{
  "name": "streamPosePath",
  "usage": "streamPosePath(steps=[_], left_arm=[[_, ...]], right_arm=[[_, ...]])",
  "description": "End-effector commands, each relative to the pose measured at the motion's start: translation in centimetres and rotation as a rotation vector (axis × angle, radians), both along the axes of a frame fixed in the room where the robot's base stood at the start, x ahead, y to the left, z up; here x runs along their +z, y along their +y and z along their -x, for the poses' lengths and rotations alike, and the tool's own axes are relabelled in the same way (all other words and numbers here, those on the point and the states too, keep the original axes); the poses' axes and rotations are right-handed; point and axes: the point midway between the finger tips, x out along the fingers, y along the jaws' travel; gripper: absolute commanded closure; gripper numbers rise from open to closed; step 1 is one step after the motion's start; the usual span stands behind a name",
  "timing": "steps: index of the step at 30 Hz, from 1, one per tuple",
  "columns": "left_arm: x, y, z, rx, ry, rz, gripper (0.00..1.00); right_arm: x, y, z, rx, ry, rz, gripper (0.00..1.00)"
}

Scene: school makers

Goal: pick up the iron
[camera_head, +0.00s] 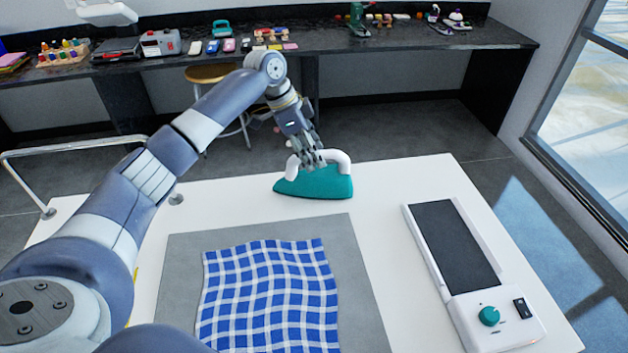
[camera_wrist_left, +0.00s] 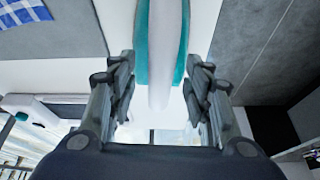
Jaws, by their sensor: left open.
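The iron (camera_head: 318,186) is teal with a white handle and stands on the white table, behind the grey mat. My left gripper (camera_head: 312,160) is right above the iron, with its fingers pointing down at the handle. In the left wrist view the open fingers (camera_wrist_left: 160,85) lie on either side of the white handle (camera_wrist_left: 160,50), with gaps between them and it. The teal body shows beneath the handle there. Whether a finger touches the iron in the head view is hard to tell. My right gripper is not in view.
A blue and white checked cloth (camera_head: 268,296) lies on the grey mat (camera_head: 180,270). A white device with a black plate (camera_head: 455,245) and a teal knob stands at the right. A dark counter (camera_head: 340,45) with several items runs along the back. Bare white table surrounds the iron.

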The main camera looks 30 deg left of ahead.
Motion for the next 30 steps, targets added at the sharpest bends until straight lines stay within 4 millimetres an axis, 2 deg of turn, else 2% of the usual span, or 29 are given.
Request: streamPosePath(steps=[4,12,18,30], left_arm=[[-1.5,-0.5,-0.3,0.001,0.002,0.000,0.55],[-1.8,-0.5,-0.4,0.000,-0.001,0.000,0.55],[-1.7,-0.5,-0.4,0.000,-0.001,0.000,1.00],[-1.5,-0.6,-0.5,0.001,-0.006,0.002,1.00]], right_arm=[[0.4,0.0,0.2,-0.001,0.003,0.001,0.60],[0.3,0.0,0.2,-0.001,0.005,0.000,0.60],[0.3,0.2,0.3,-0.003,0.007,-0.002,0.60],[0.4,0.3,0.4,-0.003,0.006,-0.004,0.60]])
